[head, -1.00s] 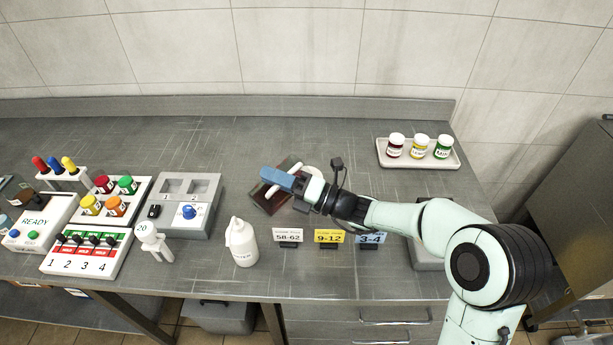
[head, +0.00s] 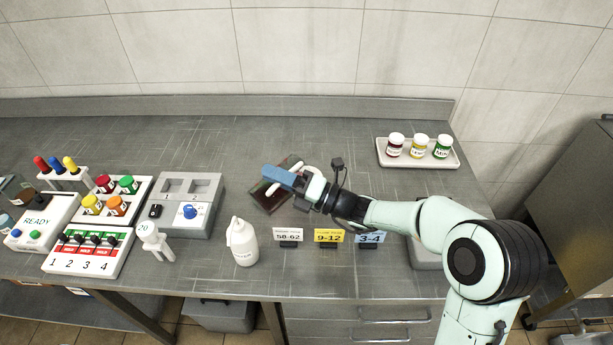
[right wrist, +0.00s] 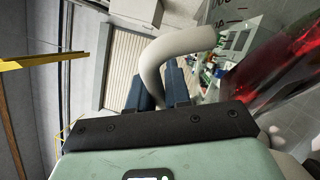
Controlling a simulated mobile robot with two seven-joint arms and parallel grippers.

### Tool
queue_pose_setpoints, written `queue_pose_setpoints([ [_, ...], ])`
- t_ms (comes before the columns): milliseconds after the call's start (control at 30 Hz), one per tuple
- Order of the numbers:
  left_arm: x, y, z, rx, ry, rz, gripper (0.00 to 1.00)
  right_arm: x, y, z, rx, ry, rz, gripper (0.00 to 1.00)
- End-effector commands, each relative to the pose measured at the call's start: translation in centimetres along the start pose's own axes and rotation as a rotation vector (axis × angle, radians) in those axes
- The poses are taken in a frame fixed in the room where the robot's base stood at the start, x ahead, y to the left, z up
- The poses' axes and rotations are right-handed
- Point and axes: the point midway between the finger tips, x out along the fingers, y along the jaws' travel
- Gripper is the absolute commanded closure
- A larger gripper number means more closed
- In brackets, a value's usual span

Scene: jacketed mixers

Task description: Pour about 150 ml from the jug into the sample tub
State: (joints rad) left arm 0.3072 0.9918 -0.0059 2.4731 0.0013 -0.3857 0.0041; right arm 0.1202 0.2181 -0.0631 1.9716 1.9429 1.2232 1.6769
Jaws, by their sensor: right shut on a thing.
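The jug (head: 268,197) is a clear vessel with dark red liquid, held over the middle of the worktop. In the right wrist view its clear wall with marks and red liquid (right wrist: 270,88) fills the right side, and it looks tilted. My right gripper (head: 280,178) is shut on the jug's white curved handle (right wrist: 172,52), which passes between the blue fingers. A pale round rim (head: 314,170) shows just behind the gripper, mostly hidden; I cannot tell whether it is the sample tub. No pouring stream is visible. My left gripper is out of view.
Label stands (head: 289,234) and a white bottle (head: 242,243) stand in front of the jug. A tray (head: 455,160) with three lidded jars is at the back right. A grey two-well unit (head: 207,216) and coloured-cap racks are on the left. The back middle is clear.

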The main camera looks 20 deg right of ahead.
Motion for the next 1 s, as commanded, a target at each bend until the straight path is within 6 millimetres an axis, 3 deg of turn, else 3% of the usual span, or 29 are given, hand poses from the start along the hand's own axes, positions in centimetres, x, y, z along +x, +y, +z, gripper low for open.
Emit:
queue_pose_setpoints([
  [333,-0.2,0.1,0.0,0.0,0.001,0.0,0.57,0.0,0.2,0.2,0.01,-0.005,0.009,1.0],
  [433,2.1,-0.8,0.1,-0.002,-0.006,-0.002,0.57,0.5,-0.7,-2.2,-0.08,0.035,-0.021,1.0],
  [500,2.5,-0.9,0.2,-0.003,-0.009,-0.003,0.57,0.5,-2.3,-3.8,-0.223,0.092,-0.085,1.0],
  [633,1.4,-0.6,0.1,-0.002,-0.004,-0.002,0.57,1.0,-1.8,-4.1,-0.347,0.137,-0.13,1.0],
  [1000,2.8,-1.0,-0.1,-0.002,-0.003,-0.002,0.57,0.7,-4.0,-5.5,-0.461,0.184,-0.181,1.0],
])
